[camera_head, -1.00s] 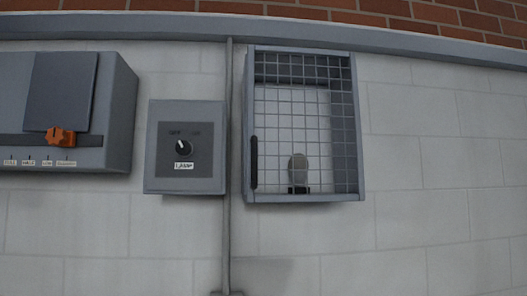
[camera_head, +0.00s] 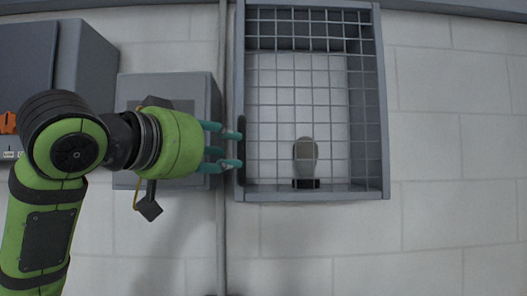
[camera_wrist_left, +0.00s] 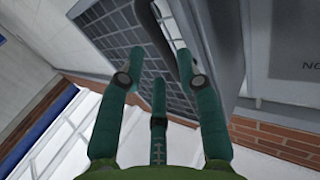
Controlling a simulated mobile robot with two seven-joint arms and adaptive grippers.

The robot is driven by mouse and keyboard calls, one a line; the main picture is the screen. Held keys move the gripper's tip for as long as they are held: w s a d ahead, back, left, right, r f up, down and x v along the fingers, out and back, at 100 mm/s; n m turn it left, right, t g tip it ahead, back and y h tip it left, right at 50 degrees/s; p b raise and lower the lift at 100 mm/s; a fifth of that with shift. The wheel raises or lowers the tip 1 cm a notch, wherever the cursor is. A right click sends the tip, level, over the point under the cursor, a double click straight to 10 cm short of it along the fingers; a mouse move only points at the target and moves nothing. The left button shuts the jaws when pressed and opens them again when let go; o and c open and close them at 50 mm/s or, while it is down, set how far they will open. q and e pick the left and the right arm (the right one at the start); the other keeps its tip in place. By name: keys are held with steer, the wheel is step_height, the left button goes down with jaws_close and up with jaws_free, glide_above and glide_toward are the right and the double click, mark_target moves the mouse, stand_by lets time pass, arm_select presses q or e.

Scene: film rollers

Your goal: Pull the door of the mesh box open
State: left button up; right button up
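The mesh box (camera_head: 384,120) is a grey wall-mounted frame with a wire grid door (camera_head: 275,100), which looks shut. A dark vertical handle (camera_head: 241,178) sits on the door's left side, partly hidden by my fingers. My left gripper (camera_head: 238,150) reaches in from the left, its teal fingers apart, with the tips at the handle in the picture. In the left wrist view, the fingers (camera_wrist_left: 160,82) are spread and the dark handle (camera_wrist_left: 184,66) shows by the right fingertip, in front of the mesh. I cannot tell whether they touch. My right gripper is not in view.
Inside the box stands a pale rounded object (camera_head: 305,155) on a dark base. A grey switch box (camera_head: 205,95) lies behind my left gripper, beside a vertical pipe (camera_head: 222,240). A larger grey unit (camera_head: 85,70) is at left. The wall right of the box is clear.

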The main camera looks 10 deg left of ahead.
mark_target(241, 147)
arm_select(q)
steer(key=shift+w+d+r+p, duration=0.25)
steer(key=shift+w+r+p, duration=0.25)
steer(key=shift+p, duration=0.15)
steer(key=shift+r+p+x, duration=0.2)
steer(key=shift+p+x, duration=0.75)
steer(key=shift+p, duration=0.25)
steer(key=shift+f+p+x, duration=0.25)
steer(key=shift+p+x, duration=0.1)
steer(key=shift+x, duration=0.8)
steer(key=shift+w+f, duration=0.1)
steer(key=shift+w, duration=0.15)
steer(key=shift+s, duration=0.15)
steer(key=shift+s+a, duration=0.1)
jaws_close()
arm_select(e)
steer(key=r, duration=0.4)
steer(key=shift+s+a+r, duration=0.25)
